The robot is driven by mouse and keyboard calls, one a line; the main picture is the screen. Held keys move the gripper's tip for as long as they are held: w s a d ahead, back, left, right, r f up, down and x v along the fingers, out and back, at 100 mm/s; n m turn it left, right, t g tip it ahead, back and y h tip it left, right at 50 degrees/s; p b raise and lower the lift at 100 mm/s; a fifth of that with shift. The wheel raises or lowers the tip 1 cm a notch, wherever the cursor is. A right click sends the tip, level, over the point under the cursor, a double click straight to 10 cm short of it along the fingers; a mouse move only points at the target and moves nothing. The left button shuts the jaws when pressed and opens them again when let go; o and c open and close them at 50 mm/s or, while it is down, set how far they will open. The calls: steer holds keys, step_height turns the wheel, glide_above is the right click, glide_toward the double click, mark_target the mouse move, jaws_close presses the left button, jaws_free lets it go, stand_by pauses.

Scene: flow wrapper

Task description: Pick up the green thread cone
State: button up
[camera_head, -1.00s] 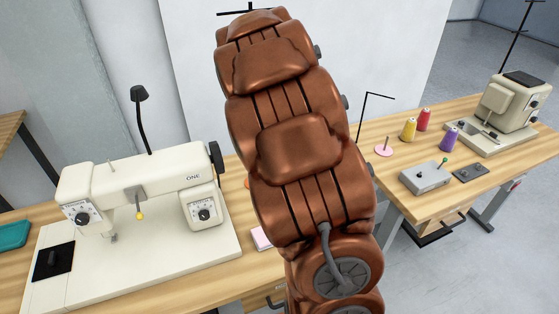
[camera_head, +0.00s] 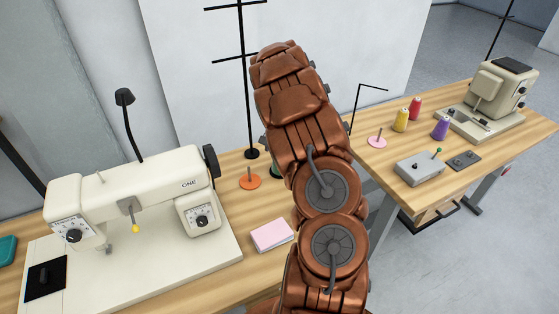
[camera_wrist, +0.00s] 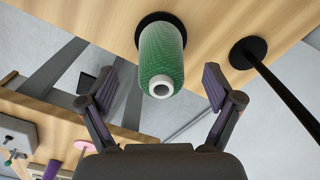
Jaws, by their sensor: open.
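The green thread cone (camera_wrist: 161,58) stands on a dark round base on the wooden table, seen in the wrist view with its white-rimmed top towards the camera. My gripper (camera_wrist: 163,80) is open, with one finger on each side of the cone's top end. Neither finger clearly touches it. In the head view only a small green sliver of the cone (camera_head: 276,170) shows beside my arm, which hides the rest. My gripper is hidden behind my arm in that view.
A black stand pole (camera_head: 245,100) rises close to the cone; its round base also shows in the wrist view (camera_wrist: 247,52). An orange spool holder (camera_head: 250,181), pink pad (camera_head: 271,235) and sewing machine (camera_head: 130,205) are left. Yellow (camera_head: 401,120), red (camera_head: 415,108) and purple cones (camera_head: 440,128) stand right.

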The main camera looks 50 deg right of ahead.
steer(key=shift+a+f+p, duration=0.1)
steer(key=shift+f+p, duration=1.1)
steer(key=shift+f, duration=1.55)
steer(key=shift+c, duration=0.2)
steer(key=c, duration=1.3)
steer(key=shift+r, duration=0.15)
